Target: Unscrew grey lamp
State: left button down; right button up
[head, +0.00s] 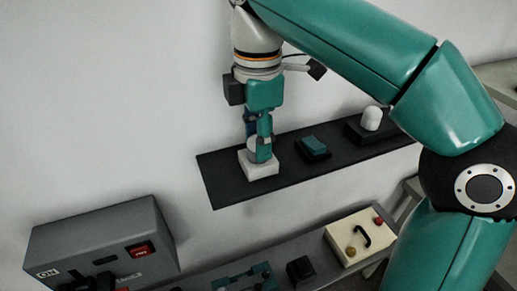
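My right gripper (258,148) points straight down at a small white base (259,170) on the black wall shelf. A small pale grey piece, which looks like the grey lamp (251,143), shows beside the fingers just above this base. The fingers hide most of it, and I cannot tell whether they press on it. A second, whitish lamp (371,117) with a rounded top stands upright in a dark holder farther right on the shelf. My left gripper is not in view.
A teal rocker switch (313,145) sits between the two lamps on the black shelf (222,182). Below are a grey box (105,240) with a red switch and a cream box (359,239) with a black handle. My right arm crosses the upper right.

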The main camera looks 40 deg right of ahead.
jog(key=c, duration=0.5)
jog(key=shift+o, duration=0.2)
jog(key=shift+r+n+p, duration=0.15)
jog(key=shift+n+p, duration=0.45)
jog(key=shift+n, duration=0.5)
jog(key=shift+n+p, duration=0.4)
jog(key=shift+n, duration=1.1)
